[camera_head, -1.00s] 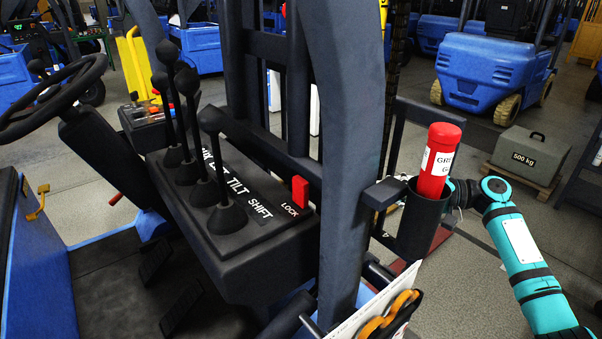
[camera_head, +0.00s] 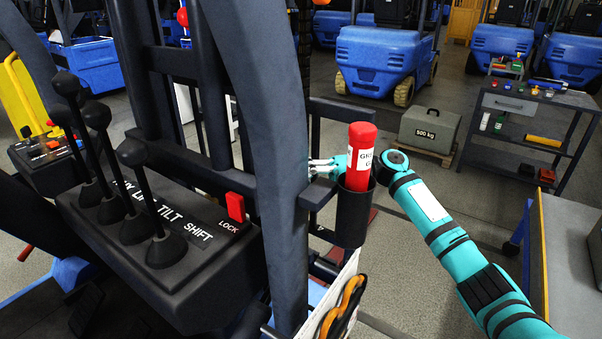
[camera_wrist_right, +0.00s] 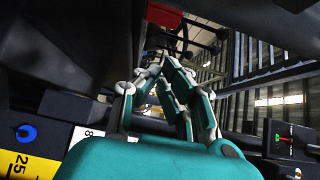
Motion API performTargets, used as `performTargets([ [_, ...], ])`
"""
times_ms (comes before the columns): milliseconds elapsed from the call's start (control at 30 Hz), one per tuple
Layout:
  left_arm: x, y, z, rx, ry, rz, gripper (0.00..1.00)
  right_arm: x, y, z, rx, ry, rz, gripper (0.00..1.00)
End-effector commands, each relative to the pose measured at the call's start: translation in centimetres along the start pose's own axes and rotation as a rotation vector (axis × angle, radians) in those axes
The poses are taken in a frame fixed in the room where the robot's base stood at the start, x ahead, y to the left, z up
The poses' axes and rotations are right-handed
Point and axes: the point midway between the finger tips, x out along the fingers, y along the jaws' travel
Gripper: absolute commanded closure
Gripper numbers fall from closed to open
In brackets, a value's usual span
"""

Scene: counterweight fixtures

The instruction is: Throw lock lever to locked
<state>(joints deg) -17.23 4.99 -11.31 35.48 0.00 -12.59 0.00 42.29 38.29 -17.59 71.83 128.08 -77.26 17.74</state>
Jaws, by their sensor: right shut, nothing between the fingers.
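The red lock lever (camera_head: 235,207) stands up from the right end of the black control console (camera_head: 190,262), beside the white LOCK label (camera_head: 229,227). My right gripper (camera_head: 313,169) is right of the lever and apart from it. It shows between the dark curved post and the red cylinder, partly hidden by the cylinder and its holder. In the right wrist view its fingers (camera_wrist_right: 170,62) are together and empty. A red block (camera_wrist_right: 163,15) shows beyond the fingertips there; I cannot tell what it is. My left gripper is not in view.
The thick dark post (camera_head: 262,130) stands between my right gripper and the console. A red cylinder (camera_head: 361,150) sits in a black holder (camera_head: 353,215) close to my right arm. Several black-knobbed levers (camera_head: 133,153) stand left of the lock lever.

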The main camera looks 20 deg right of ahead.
Motion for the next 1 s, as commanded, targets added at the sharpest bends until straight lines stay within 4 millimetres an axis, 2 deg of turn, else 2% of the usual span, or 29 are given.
performTargets([
  [33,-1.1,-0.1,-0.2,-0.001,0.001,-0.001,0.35,1.2,-0.6,0.1,0.0,-0.003,0.0,1.0],
  [200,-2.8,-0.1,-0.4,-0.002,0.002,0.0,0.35,4.9,-0.6,0.1,0.001,-0.003,-0.001,1.0],
  [267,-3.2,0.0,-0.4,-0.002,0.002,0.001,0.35,6.0,-0.6,0.1,0.001,-0.003,-0.001,1.0],
  [400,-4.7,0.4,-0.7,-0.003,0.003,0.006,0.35,7.5,-0.5,1.7,0.001,-0.002,0.001,1.0],
  [600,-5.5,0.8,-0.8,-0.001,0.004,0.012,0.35,8.5,-0.2,2.7,0.0,0.0,0.0,1.0],
  [1000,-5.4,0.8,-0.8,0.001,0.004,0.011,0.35,8.6,0.0,2.8,-0.001,0.001,0.001,1.0],
])
